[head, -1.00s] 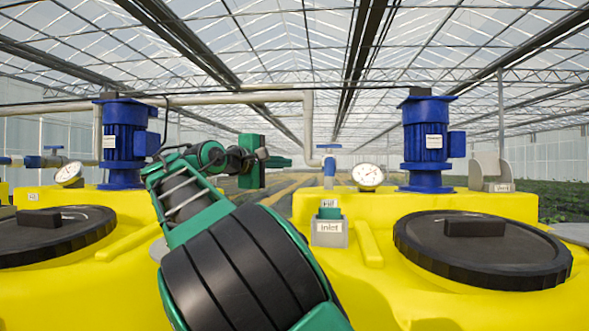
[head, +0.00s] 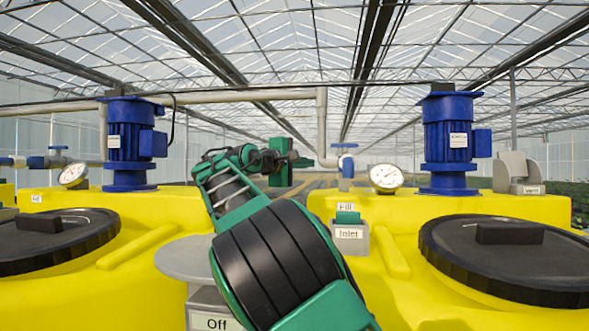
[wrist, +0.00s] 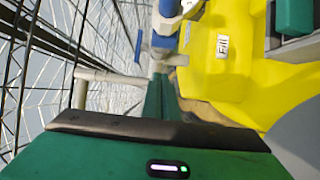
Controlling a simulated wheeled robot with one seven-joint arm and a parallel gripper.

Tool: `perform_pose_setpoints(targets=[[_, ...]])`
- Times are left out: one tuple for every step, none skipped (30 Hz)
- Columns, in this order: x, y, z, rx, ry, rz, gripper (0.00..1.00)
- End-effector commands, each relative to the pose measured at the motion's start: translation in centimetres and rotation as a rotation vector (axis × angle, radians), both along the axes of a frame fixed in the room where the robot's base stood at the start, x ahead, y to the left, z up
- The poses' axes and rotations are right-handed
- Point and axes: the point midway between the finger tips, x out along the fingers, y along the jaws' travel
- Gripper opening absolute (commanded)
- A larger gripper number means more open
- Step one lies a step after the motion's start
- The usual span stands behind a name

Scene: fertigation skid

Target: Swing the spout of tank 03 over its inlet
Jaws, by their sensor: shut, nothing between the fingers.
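The inlet (head: 350,237) is a grey labelled box with a green top on the yellow tank (head: 405,290) at right. A "Fill" label (head: 347,207) stands behind it and also shows in the wrist view (wrist: 222,46). A pale pipe (head: 322,125) comes down behind the tank, by a blue valve (head: 347,165). I cannot make out the swinging spout or the number 03. My gripper (head: 297,162) is behind and left of the inlet, apart from it. In the wrist view its green fingers (wrist: 160,98) are together and empty, below blue valve parts.
A round grey plate (head: 190,262) and a box marked "Off" (head: 213,322) stand between the tanks, close to my arm. A gauge (head: 386,177), a blue motor (head: 449,145) and a black lid (head: 510,255) are on the right tank. A second yellow tank (head: 150,235) is at left.

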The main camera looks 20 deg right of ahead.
Motion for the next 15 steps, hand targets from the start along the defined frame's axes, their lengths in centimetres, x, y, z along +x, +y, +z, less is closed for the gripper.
perform_pose_setpoints(targets=[[0.4,-0.8,0.0,0.0,0.0,-0.003,0.0],[0.6,-1.1,0.0,-0.001,0.001,-0.002,0.0],[0.8,-1.6,0.0,0.0,0.001,-0.003,0.0],[0.4,-1.7,0.0,0.002,0.0,-0.002,0.0],[0.1,-2.0,0.0,0.002,0.002,-0.001,0.0],[-0.2,-2.3,0.0,0.002,0.002,0.0,0.0],[-0.4,-2.5,0.0,0.002,0.002,-0.001,0.0],[-0.6,-2.8,0.0,0.002,0.002,-0.001,0.0],[-0.8,-3.0,0.0,0.002,0.001,0.0,0.0],[-1.0,-3.2,0.0,0.002,0.003,-0.001,0.0],[-1.1,-3.4,0.0,0.001,0.002,-0.001,0.0],[-1.3,-3.6,0.0,0.001,0.001,0.0,0.0],[-1.5,-3.8,0.0,0.001,0.001,0.0,0.0],[-1.6,-3.9,0.0,0.001,0.001,-0.001,0.0],[-1.7,-4.1,0.0,0.0,0.001,-0.001,0.0]])
